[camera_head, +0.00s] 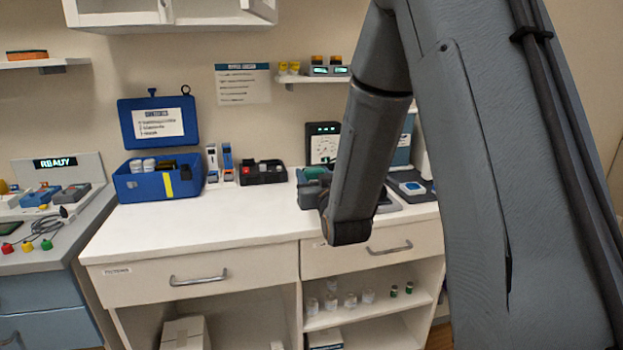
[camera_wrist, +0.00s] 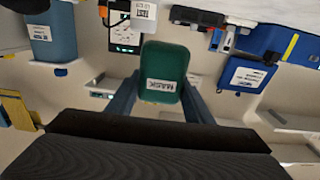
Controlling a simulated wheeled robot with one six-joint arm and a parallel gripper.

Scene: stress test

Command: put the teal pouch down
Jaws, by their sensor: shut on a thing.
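The teal pouch (camera_wrist: 165,62) with a white label is in the middle of the wrist view. My gripper (camera_wrist: 161,88) is shut on it, with one grey-blue finger on each side. In the head view the pouch (camera_head: 313,173) shows as a small green-teal patch left of my forearm, over the right part of the white counter (camera_head: 200,228). My arm hides most of my gripper there. I cannot tell whether the pouch touches the counter.
A blue open case (camera_head: 160,184) stands at the counter's back left, with a black tray (camera_head: 263,173) to its right. A dark screen (camera_head: 322,143) and a grey-blue device (camera_head: 411,188) stand at the right. The counter's front left is clear.

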